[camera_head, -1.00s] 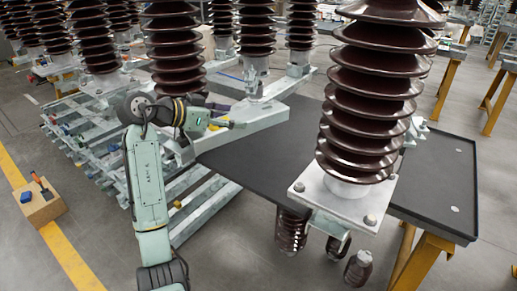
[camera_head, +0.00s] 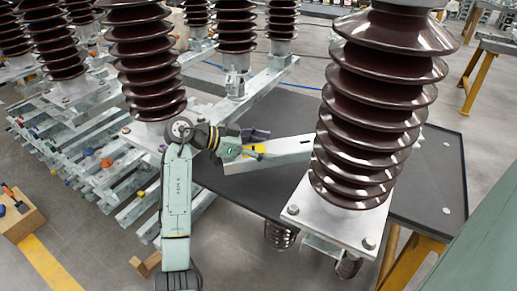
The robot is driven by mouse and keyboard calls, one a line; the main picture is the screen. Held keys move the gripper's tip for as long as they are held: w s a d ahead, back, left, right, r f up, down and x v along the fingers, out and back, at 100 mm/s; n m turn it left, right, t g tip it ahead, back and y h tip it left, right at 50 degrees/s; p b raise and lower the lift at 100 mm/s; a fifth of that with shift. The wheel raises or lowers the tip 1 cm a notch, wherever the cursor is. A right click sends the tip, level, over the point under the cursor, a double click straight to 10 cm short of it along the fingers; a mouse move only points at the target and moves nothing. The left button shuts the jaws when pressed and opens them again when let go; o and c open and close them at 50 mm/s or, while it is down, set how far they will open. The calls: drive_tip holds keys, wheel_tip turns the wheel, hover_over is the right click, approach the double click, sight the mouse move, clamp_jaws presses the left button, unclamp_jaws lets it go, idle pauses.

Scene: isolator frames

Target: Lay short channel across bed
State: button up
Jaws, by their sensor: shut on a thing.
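My gripper (camera_head: 257,145) is at the end of my pale green arm, left of centre, above the dark flat bed (camera_head: 440,165). It is shut on a short pale grey channel (camera_head: 285,151). The channel sticks out to the right, over the bed, and its right end goes behind the large brown insulator (camera_head: 372,110). A yellow patch shows near its left end. The fingertips are small and partly hidden, and I cannot tell whether the channel touches the bed.
The large insulator on its square plate (camera_head: 330,222) blocks the view of the bed's middle. Galvanised frames (camera_head: 95,155) with more insulators stand at left and behind. A yellow trestle leg (camera_head: 408,262) shows below the bed. A wooden box (camera_head: 22,222) is on the floor at left.

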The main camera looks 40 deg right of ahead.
drive_tip(key=shift+w+f+p, duration=0.1)
drive_tip(key=shift+f+p, duration=0.9)
drive_tip(key=shift+f, duration=2.7)
drive_tip(key=o, duration=1.9)
drive_tip(key=shift+f, duration=0.15)
drive_tip(key=shift+o, duration=0.2)
drive_tip(key=shift+a, duration=0.1)
